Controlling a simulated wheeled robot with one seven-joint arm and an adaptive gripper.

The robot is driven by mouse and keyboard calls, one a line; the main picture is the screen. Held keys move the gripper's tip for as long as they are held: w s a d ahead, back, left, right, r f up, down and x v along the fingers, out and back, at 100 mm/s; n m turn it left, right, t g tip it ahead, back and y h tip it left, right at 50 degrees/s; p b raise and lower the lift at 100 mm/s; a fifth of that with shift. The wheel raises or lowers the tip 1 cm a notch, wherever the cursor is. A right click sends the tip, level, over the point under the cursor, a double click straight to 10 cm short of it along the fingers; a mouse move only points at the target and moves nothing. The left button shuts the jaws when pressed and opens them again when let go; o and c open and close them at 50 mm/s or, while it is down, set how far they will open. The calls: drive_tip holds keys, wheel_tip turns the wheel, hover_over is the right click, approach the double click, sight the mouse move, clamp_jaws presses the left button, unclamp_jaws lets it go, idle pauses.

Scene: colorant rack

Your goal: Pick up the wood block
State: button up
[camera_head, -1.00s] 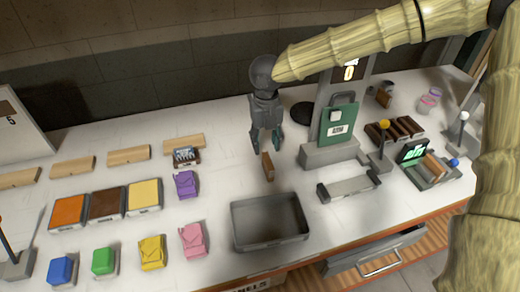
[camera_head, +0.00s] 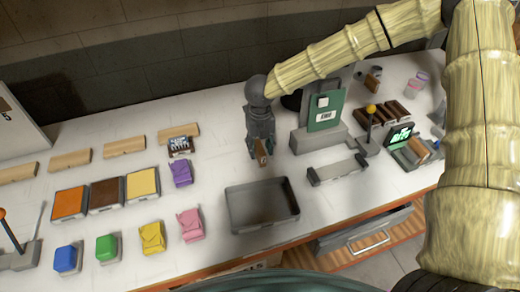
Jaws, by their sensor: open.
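A small brown wood block (camera_head: 261,154) stands upright on the white counter, behind the grey tray (camera_head: 240,219). My gripper (camera_head: 261,152) points down over the block, with its fingers beside it. The jaws are open, and I cannot tell whether a finger touches the block. The gripper hides part of the block's upper portion.
Colored pieces and trays, such as the purple piece (camera_head: 181,173) and the orange tray (camera_head: 69,203), lie to the left. A green panel stand (camera_head: 318,138) and a grey bracket (camera_head: 337,170) are to the right. An open drawer (camera_head: 362,231) juts out below the counter.

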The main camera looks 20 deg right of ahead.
drive_tip(key=shift+s+f, duration=0.25)
drive_tip(key=shift+s, duration=0.1)
drive_tip(key=shift+s+f, duration=0.1)
drive_tip(key=shift+f, duration=0.15)
drive_tip(key=shift+w+f, duration=0.55)
drive_tip(key=shift+f, duration=0.2)
drive_tip(key=shift+s+r, duration=0.25)
drive_tip(key=shift+s, duration=0.05)
drive_tip(key=shift+c, duration=0.9)
drive_tip(key=shift+w+a+f, duration=0.1)
drive_tip(key=shift+w, duration=0.05)
clamp_jaws()
